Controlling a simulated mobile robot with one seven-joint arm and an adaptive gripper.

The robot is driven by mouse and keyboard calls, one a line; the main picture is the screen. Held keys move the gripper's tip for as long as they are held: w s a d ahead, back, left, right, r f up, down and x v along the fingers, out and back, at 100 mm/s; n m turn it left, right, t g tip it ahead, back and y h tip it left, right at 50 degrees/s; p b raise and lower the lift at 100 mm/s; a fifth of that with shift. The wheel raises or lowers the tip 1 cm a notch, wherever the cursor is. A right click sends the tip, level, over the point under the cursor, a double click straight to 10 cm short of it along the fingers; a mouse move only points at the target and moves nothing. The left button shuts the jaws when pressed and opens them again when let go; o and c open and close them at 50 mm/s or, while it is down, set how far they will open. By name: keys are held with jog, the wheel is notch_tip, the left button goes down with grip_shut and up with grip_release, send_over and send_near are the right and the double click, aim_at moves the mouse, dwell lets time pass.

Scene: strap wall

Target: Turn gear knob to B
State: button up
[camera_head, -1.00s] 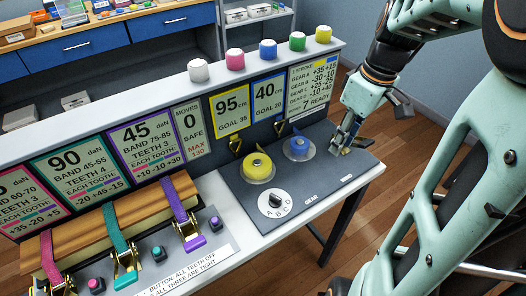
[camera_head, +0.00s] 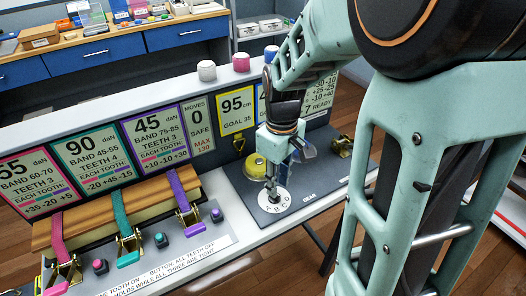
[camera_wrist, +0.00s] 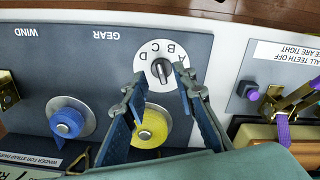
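The gear knob (camera_wrist: 161,71) is a small grey knob at the middle of a round white dial (camera_wrist: 147,56) lettered A, B, C and D. In the wrist view the letters appear upside down along the dial's far side. I cannot tell for certain which letter the knob points at. In the head view the dial (camera_head: 284,207) is partly hidden by my gripper (camera_head: 271,196), which points down over it. In the wrist view my gripper (camera_wrist: 160,77) is open, with one fingertip on each side of the knob and gaps visible between. Nothing is held.
A yellow winder (camera_wrist: 150,130) lies between my fingers, close to the dial, and a blue winder (camera_wrist: 67,122) is farther left. A purple button (camera_wrist: 252,95) and strap ratchets stand beyond the panel's edge. The sign wall (camera_head: 237,110) rises behind the panel.

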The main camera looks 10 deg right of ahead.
jog(key=shift+f, duration=1.85)
grip_shut()
